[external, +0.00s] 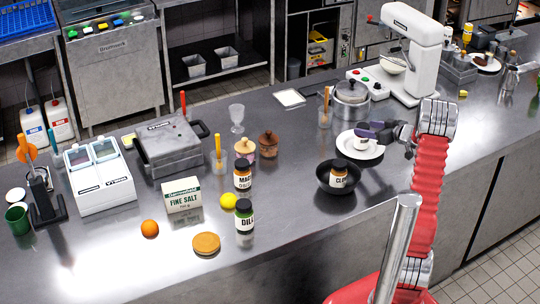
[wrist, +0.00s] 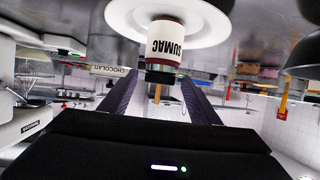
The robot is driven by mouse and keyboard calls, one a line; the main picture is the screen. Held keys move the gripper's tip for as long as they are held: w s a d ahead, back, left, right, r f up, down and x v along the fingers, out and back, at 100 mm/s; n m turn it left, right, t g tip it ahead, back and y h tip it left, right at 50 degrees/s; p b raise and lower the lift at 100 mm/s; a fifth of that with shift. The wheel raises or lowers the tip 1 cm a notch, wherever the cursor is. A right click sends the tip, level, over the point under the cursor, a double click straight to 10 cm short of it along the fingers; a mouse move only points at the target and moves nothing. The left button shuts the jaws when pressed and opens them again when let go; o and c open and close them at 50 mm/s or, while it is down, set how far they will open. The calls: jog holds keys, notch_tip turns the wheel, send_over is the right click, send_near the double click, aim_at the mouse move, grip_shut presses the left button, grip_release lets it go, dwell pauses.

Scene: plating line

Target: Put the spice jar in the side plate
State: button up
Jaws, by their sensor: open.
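A spice jar labelled SUMAC (wrist: 166,45), with a dark lid and a white label, stands upright on the white side plate (wrist: 213,37), which appears inverted in the wrist view. In the external view the jar (external: 361,144) shows partly on the plate (external: 343,151), its upper part hidden behind a purple finger. My gripper (external: 369,131) is open beside the jar's lid. In the wrist view my gripper's two fingers (wrist: 157,98) are spread apart, with the lid between their tips and a gap on each side.
A black pan (external: 324,184) holding a CLOVES-type jar (external: 338,177) stands in front of the plate. A steel pot (external: 351,108) stands behind it, with a white mixer (external: 412,50) beyond. MACE-like (external: 242,180) and DILL (external: 244,220) jars stand left.

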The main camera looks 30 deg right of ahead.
jog(key=v, duration=0.8)
jog(key=shift+s, duration=0.4)
jog(key=shift+w+r, duration=0.1)
jog(key=shift+r, duration=0.1)
jog(key=a+r+m+g+h, duration=0.1)
jog(key=a+r+m+h, duration=0.2)
jog(key=a+r+h, duration=0.55)
jog(key=s+a+f+g+y, duration=0.2)
jog(key=s+a+g+y, duration=0.1)
jog(key=s+a, duration=0.8)
jog(key=s+a+f+n+g+y, duration=0.1)
jog(key=s+a+f+g+y, duration=0.1)
jog(key=s+a, duration=0.8)
jog(key=shift+s+a+f+g+y, duration=0.2)
jog(key=shift+s+a+g+y, duration=0.2)
jog(key=shift+s+g+y, duration=0.4)
